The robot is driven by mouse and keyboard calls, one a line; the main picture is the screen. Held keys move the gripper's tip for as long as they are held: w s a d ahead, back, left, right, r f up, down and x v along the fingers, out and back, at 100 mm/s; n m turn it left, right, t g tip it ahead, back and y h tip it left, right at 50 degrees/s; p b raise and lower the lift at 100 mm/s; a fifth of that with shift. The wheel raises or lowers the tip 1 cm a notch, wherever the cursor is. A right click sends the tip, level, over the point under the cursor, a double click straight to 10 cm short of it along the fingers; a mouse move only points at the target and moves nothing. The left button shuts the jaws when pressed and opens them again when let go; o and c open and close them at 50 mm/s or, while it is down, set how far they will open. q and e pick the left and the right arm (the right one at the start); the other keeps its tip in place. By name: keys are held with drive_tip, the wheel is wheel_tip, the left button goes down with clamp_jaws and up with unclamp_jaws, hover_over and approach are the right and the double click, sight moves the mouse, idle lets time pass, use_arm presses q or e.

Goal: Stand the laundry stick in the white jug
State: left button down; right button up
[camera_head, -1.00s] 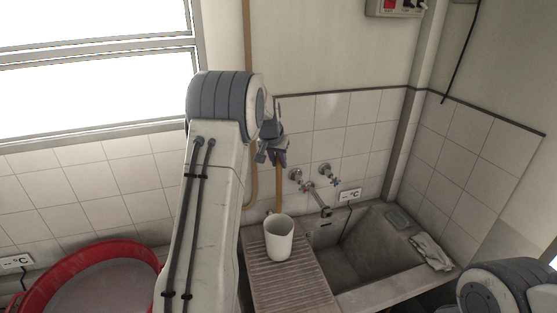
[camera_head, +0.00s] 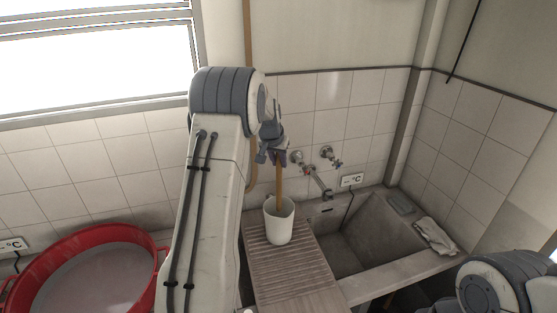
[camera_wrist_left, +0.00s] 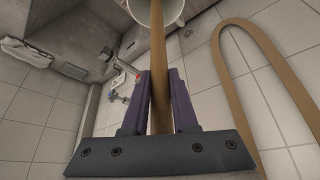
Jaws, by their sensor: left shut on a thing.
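The white jug (camera_head: 279,228) stands upright on the ribbed drainboard (camera_head: 285,275), left of the basin. My left gripper (camera_head: 277,158) is above it, shut on the brown laundry stick (camera_head: 279,183), which hangs nearly upright. The stick runs down to the jug's mouth; I cannot tell how far its lower end is inside. In the left wrist view, the stick (camera_wrist_left: 158,70) runs between the purple fingers of the gripper (camera_wrist_left: 159,90) and crosses the jug's rim (camera_wrist_left: 178,12) at the top edge. My right gripper is out of view.
The concrete basin (camera_head: 385,228) lies right of the drainboard, with taps (camera_head: 327,155) and a spout (camera_head: 319,185) on the wall behind. A cloth (camera_head: 435,236) lies on its right edge. A red tub (camera_head: 95,233) is at left. A brown hose (camera_wrist_left: 240,75) curves near the gripper.

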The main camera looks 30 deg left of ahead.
use_arm(q)
drive_tip(key=shift+f+b, duration=2.2)
drive_tip(key=shift+f, duration=1.05)
drive_tip(key=c, duration=0.6)
unclamp_jaws()
drive_tip(key=b, duration=0.3)
approach(278, 174)
drive_tip(key=f, duration=0.1)
drive_tip(key=shift+w+f, duration=0.2)
drive_tip(key=shift+w, duration=0.05)
